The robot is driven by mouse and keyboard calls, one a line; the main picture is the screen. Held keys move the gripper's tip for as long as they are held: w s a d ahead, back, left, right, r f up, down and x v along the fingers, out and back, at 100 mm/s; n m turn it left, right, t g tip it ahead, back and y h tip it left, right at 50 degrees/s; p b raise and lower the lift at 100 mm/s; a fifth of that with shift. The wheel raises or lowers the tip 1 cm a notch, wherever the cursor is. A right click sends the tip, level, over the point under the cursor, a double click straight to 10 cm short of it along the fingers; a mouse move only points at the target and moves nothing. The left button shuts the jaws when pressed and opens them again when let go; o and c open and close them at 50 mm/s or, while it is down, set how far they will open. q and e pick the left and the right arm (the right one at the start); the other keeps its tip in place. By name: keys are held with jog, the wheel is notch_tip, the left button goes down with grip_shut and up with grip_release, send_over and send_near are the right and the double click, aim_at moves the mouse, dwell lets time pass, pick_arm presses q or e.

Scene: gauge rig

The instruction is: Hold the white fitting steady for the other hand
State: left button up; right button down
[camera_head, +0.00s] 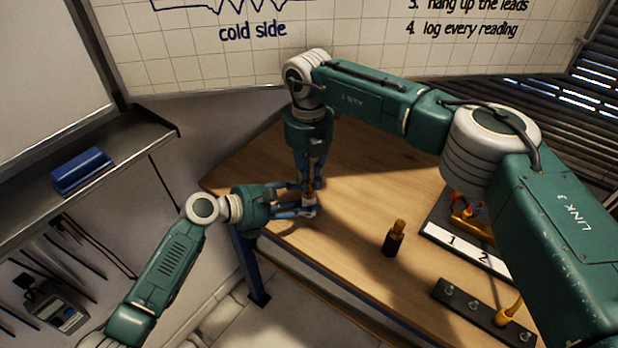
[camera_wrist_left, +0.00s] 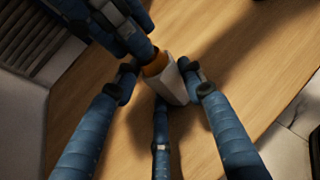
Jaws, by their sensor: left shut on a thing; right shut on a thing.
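The white fitting (camera_head: 310,212) is small and partly hidden between the fingers in the head view. In the left wrist view the white fitting (camera_wrist_left: 173,84) tilts between the fingertips of my left gripper (camera_wrist_left: 161,82), which is shut on it. My left gripper (camera_head: 300,208) reaches in from the left, above the table's edge. My right gripper (camera_head: 313,183) comes from above and is shut on a small orange-brown piece (camera_wrist_left: 156,64). That piece meets the upper end of the fitting. I cannot tell how far it sits inside.
A black and brass cylinder (camera_head: 394,241) stands on the wooden table (camera_head: 360,190). Further right are a numbered board (camera_head: 466,250) and a dark strip with several pegs (camera_head: 474,306). The wood between the grippers and cylinder is clear. A shelf with a blue block (camera_head: 82,171) is at left.

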jog(key=c, duration=1.3)
grip_release()
